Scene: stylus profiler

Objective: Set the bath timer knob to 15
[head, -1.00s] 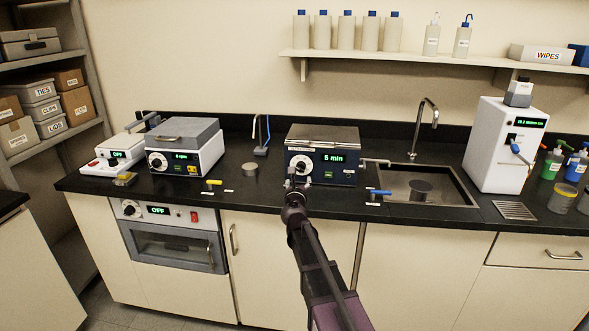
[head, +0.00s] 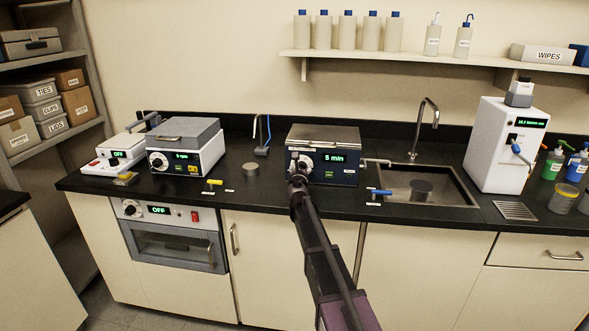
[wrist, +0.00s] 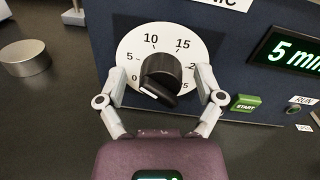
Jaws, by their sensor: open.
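The bath timer knob (wrist: 159,76) is a black knob on a white dial (wrist: 128,50) marked 5, 10, 15 and further numbers partly hidden by a finger. Its pale pointer line faces the lower left, below the 5. The dial sits on the dark blue bath (head: 335,170), whose green display (wrist: 290,48) reads 5 min. My gripper (wrist: 160,85) is open, with one finger on each side of the knob and gaps showing between fingers and knob. In the head view my gripper (head: 297,168) is in front of the dial and hides part of it.
A green START button (wrist: 246,103) and a RUN control (wrist: 293,108) are right of the dial. A metal cylinder (wrist: 25,57) stands on the dark counter to the left. The sink (head: 425,187) is right of the bath, and a white instrument (head: 187,147) is further left.

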